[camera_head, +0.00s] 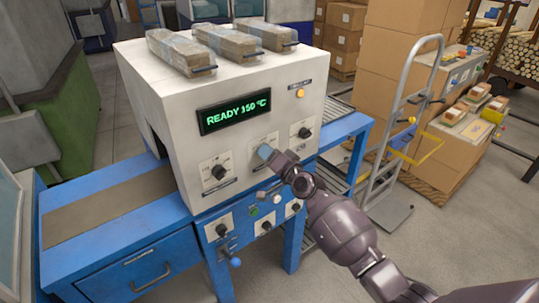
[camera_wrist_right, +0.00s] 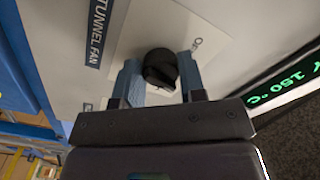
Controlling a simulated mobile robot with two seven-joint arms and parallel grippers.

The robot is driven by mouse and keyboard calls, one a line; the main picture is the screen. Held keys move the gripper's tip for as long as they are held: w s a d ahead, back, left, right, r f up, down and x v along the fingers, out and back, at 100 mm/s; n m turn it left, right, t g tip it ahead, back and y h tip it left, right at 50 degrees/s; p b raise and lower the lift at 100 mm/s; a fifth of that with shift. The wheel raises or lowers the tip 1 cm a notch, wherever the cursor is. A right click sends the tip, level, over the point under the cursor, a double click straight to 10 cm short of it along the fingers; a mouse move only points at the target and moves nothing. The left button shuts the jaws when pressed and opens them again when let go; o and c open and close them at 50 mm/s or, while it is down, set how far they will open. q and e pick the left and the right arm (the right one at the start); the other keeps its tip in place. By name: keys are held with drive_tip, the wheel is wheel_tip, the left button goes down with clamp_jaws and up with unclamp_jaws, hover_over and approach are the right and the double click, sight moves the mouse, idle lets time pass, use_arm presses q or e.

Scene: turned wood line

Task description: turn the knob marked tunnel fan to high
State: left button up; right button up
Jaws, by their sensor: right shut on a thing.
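The black tunnel fan knob (camera_wrist_right: 160,66) sits on a white plate beside a dark label (camera_wrist_right: 97,32) reading TUNNEL FAN in the right wrist view. My right gripper (camera_wrist_right: 158,72) is shut on the knob, with one blue finger on each side. A pale mark on the knob points toward the lower right of that view. Plate lettering is partly visible at its upper right; the rest is hidden or too small to read. In the head view my right gripper (camera_head: 266,153) is at the middle of the machine's front and hides the knob. My left gripper is not in view.
Similar knobs sit left (camera_head: 219,171) and right (camera_head: 305,132) of my gripper, and several more are below on the blue frame. A display (camera_head: 235,110) reads READY 150 °C. Wrapped packs (camera_head: 230,40) lie on top. A hand truck (camera_head: 400,130) stands right.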

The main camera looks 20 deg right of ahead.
drive_tip(key=m, duration=0.4)
drive_tip(key=shift+m+p, duration=0.3)
drive_tip(key=m, duration=0.3)
drive_tip(key=shift+r, duration=0.1)
drive_tip(key=shift+m+p, duration=0.4)
drive_tip(key=shift+m, duration=0.4)
drive_tip(key=o, duration=0.9)
drive_tip(key=shift+s, duration=0.15)
